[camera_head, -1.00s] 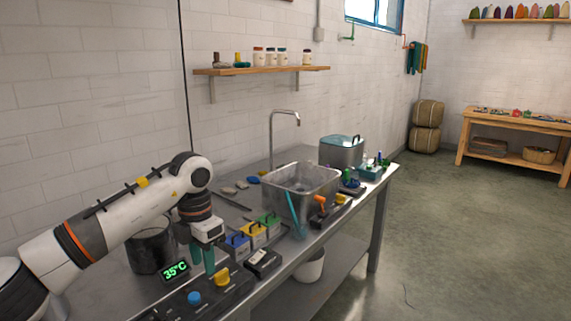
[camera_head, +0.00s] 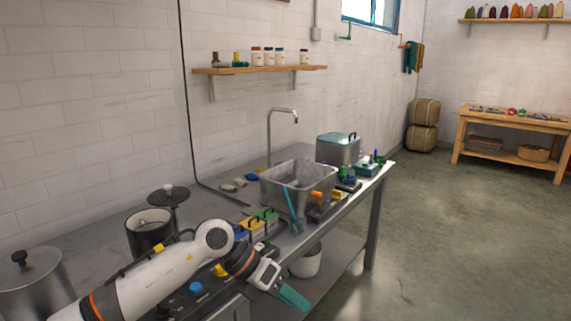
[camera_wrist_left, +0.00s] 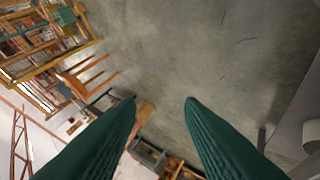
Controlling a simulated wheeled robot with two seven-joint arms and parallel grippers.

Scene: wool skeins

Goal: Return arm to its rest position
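My left arm comes in from the lower left in the head view. Its gripper (camera_head: 294,299) is out past the front edge of the steel bench (camera_head: 222,203), with its teal fingers pointing down and to the right. In the left wrist view the two green fingers (camera_wrist_left: 160,101) stand apart with nothing between them. Beyond them the concrete floor shows. My right gripper is not in view.
A steel sink basin (camera_head: 298,186), a dark pot (camera_head: 149,232) and a lidded pot (camera_head: 29,283) stand on the bench. A white bucket (camera_head: 306,263) is on the lower shelf. The floor at right is clear.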

